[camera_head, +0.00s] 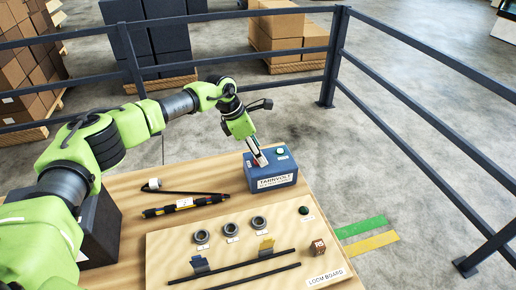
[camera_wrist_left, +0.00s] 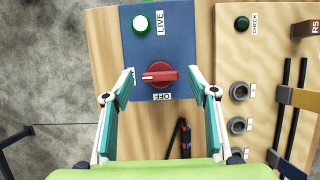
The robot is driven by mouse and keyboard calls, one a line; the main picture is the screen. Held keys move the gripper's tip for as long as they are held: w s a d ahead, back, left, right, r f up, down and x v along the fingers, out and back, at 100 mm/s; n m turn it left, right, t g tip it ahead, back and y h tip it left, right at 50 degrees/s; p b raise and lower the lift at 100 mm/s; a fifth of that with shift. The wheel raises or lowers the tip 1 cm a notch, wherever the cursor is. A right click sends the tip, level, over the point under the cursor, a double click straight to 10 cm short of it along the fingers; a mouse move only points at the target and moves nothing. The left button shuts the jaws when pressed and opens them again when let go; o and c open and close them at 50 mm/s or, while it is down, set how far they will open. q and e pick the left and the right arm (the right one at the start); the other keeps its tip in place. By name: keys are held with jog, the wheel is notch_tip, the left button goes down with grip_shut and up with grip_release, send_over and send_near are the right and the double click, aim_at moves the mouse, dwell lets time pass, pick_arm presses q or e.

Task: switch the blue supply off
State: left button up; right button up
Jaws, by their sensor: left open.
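The blue supply (camera_head: 272,183) is a box marked TARNVOLT on the wooden table. In the left wrist view its blue top (camera_wrist_left: 190,32) carries a red rotary knob (camera_wrist_left: 162,75) and a bright green lamp (camera_wrist_left: 141,24) by a LIVE label. The knob's grip lies crosswise, its white mark to the left; an OFF label (camera_wrist_left: 161,97) is just below it. Another label at the knob's left is mostly hidden by a finger. My left gripper (camera_head: 260,160) points down at the supply, open, one finger either side of the knob, with gaps visible. My right gripper is not in view.
The loom board (camera_head: 165,250) lies in front, with several grey rings, black bars, a green CHECK button (camera_head: 304,210) and a brown block (camera_head: 318,247). A black-and-yellow tool (camera_head: 185,205) lies left of the supply.

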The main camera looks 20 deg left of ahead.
pick_arm(q)
jog(key=shift+d+f, duration=0.1)
jog(key=shift+f, duration=0.2)
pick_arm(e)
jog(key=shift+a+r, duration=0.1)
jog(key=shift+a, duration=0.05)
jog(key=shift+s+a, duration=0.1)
pick_arm(q)
jog(key=c, duration=1.1)
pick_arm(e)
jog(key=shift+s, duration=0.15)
